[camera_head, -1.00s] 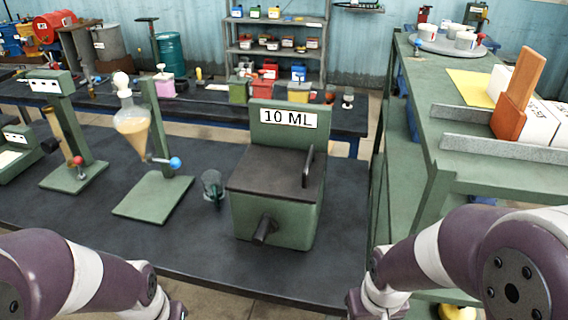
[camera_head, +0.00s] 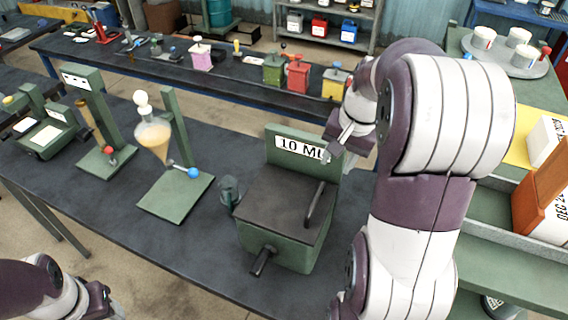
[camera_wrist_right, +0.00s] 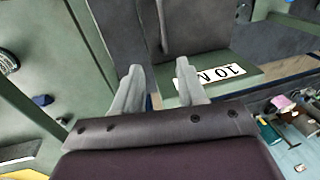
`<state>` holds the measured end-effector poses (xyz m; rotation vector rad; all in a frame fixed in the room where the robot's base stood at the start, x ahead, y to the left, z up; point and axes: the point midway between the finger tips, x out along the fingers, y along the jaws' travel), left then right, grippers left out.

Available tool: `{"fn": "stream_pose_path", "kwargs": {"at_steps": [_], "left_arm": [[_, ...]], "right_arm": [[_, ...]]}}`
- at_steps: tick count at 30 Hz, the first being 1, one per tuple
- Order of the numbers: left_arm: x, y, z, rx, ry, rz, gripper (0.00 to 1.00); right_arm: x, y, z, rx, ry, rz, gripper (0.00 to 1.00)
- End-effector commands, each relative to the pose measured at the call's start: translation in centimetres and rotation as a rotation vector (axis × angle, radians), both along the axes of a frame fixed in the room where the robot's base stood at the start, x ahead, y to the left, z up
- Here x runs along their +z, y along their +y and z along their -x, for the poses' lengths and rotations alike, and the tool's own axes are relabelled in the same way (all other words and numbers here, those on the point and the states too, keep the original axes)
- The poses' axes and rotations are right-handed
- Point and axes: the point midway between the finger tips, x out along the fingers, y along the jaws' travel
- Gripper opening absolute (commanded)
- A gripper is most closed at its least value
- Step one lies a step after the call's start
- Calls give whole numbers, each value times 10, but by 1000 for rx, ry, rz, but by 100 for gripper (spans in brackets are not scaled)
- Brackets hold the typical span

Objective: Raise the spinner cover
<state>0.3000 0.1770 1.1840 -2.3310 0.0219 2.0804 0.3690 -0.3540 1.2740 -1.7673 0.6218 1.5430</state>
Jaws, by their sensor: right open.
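The spinner is a green box (camera_head: 282,247) on the dark bench, with a "10 ML" sign (camera_head: 299,148) at its back. Its dark cover (camera_head: 283,203) lies flat and closed on top, with an upright bar handle (camera_head: 320,205) at its right side. The cover also shows in the right wrist view (camera_wrist_right: 200,25), with the sign (camera_wrist_right: 215,77). My right gripper (camera_head: 335,148) is open and empty, above the spinner's back right corner near the sign, apart from the handle. The right wrist view shows its two spread fingers (camera_wrist_right: 158,82). My left gripper (camera_head: 105,300) is low at the left edge, its fingers unclear.
A stand with a flask of amber liquid (camera_head: 154,140) is further left. A crank (camera_head: 262,260) sticks out in front.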

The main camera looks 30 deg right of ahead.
Motion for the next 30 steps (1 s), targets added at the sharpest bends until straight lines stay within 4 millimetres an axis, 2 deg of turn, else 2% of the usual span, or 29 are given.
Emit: {"fn": "stream_pose_path", "kwargs": {"at_steps": [2,4,8,9,18,21,25,30], "left_arm": [[-2,0,0,0,0,0,54],[-7,0,0,0,0,0,54],[-35,0,0,0,0,0,54],[-36,0,1,0,1,0,54],[-19,0,0,0,-1,0,54],[-18,0,0,0,0,0,54],[-18,0,0,0,0,0,54],[-18,0,0,0,0,0,54]], "right_arm": [[2,4,0,-14,10,-24,41],[-4,8,3,-22,27,-43,41],[-32,11,1,-28,32,-46,41],[-37,13,0,-26,33,-47,41],[-99,22,-10,-25,36,-46,41],[-114,24,-13,-25,34,-46,41],[-122,24,-14,-26,31,-45,41],[-123,24,-15,-26,30,-44,41]]}}
